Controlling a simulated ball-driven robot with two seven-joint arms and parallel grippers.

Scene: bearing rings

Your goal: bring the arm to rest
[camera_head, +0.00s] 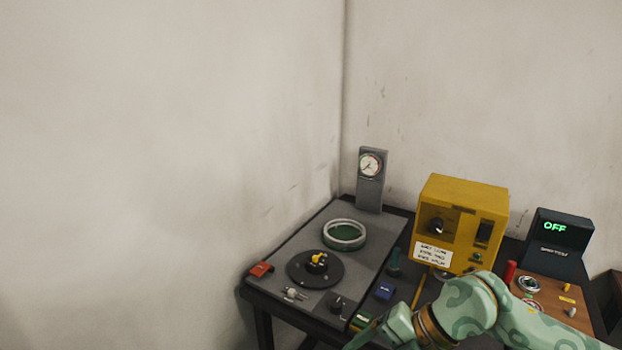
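My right arm (470,305), pale green with darker swirls and a brass band, comes in from the lower right in the head view. It reaches over the front of the table. Its gripper is cut off or hidden at the bottom edge, so its fingers do not show. My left arm and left gripper are not in view. A metal ring (344,235) lies on a green round pad on the grey bench plate (365,262). A dark disc (315,268) with a yellow-topped hub sits in front of it.
A yellow box (462,212) with a knob and a dark display box (557,236) reading "OFF" stand at the back right. A gauge (370,178) stands by the wall corner. A wooden board (548,301) with rings and small parts lies close to my arm. Space left of the table is free.

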